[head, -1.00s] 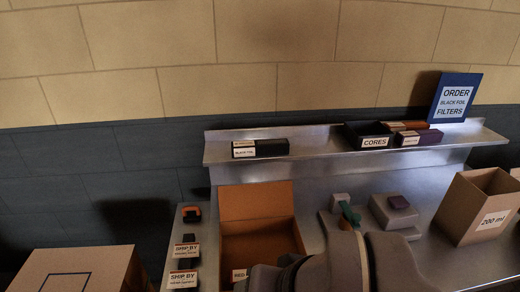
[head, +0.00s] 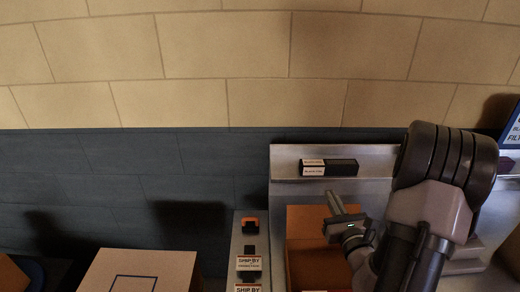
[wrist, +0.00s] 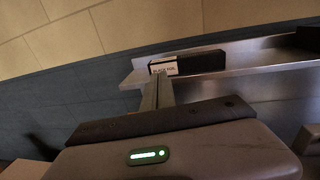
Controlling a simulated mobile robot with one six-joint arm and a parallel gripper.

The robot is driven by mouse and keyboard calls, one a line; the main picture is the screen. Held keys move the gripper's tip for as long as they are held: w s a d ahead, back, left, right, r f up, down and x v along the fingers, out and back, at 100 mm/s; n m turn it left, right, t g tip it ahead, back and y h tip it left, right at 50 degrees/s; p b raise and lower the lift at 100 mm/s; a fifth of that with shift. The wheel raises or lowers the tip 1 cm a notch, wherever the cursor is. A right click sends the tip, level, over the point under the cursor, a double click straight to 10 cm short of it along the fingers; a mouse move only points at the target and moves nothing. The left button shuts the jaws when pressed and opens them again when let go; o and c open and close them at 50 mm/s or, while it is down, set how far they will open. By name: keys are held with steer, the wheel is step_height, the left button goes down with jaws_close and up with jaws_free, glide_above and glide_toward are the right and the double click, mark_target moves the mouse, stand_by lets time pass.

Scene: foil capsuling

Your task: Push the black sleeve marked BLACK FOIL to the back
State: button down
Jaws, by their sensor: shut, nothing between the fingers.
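The black sleeve marked BLACK FOIL (head: 342,166) lies on the metal shelf, near its left end, with its white label facing front. In the wrist view the sleeve (wrist: 202,62) sits just beyond the fingertips, its label partly behind them. My gripper (head: 333,196) is shut and empty, in front of and below the shelf in the head view. In the wrist view my gripper (wrist: 158,80) points toward the labelled left end of the sleeve. I cannot tell whether the fingertips touch it.
The shelf (head: 285,157) runs along the wall, its left end bare. An open orange-brown box (head: 305,225) stands below. A cardboard box (head: 150,268) is at lower left. The blue order sign (head: 512,128) is at far right.

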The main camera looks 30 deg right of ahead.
steer(key=s+d+f+m+g+h, duration=0.1)
steer(key=s+d+f+m+h, duration=0.1)
glide_toward(331, 168)
steer(key=x, duration=0.6)
steer(key=shift+w+d+p, duration=0.2)
steer(key=shift+w+p, duration=0.1)
steer(key=shift+w, duration=0.05)
